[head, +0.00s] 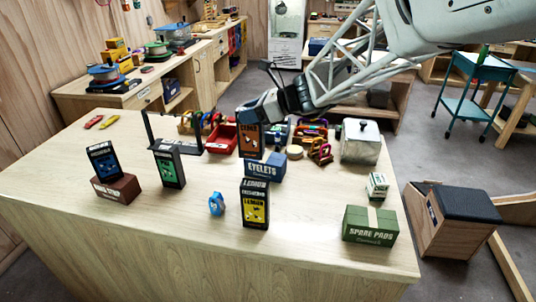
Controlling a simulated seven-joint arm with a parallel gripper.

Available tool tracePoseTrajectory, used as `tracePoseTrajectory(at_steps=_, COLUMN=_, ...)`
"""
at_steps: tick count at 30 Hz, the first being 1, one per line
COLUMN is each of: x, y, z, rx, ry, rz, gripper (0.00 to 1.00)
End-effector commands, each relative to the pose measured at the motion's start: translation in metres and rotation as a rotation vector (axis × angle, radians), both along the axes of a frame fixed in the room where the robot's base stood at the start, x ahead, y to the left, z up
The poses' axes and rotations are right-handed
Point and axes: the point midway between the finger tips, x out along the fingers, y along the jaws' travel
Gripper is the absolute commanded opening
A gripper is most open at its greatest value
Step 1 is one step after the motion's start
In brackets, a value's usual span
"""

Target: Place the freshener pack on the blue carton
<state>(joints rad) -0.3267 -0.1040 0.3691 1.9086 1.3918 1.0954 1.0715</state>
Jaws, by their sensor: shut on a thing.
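An orange and dark freshener pack (250,142) is upright under my gripper (258,120), which is shut on its top end. The blue carton (264,172), lettered "EYELETS", is directly below the pack in the picture. The pack's lower edge meets the left part of the carton's top edge in this view; I cannot tell whether it touches or hovers just above or behind. The fingertips are small and partly hidden by the gripper body.
A yellow and black pack (254,204) stands in front of the blue carton. A blue tape roll (216,204), a green pack (169,166) and a brown carton (116,191) bearing a blue pack (103,160) are left. A green carton (370,226) is right. A red bin (221,139) is behind.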

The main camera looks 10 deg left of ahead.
Motion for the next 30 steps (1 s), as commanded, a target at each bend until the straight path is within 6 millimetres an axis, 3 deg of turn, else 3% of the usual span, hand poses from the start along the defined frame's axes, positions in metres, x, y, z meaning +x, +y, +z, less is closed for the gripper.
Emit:
tracePoseTrajectory(at_steps=6, x=-0.030, y=-0.052, z=-0.001, rx=0.004, ry=0.002, rz=-0.007, gripper=0.00)
tracePoseTrajectory(at_steps=12, x=-0.051, y=-0.081, z=-0.003, rx=0.006, ry=0.003, rz=-0.010, gripper=0.00)
tracePoseTrajectory(at_steps=18, x=-0.060, y=-0.093, z=-0.005, rx=0.007, ry=0.004, rz=-0.010, gripper=0.00)
tracePoseTrajectory(at_steps=30, x=-0.061, y=-0.094, z=-0.006, rx=0.008, ry=0.005, rz=-0.011, gripper=0.00)
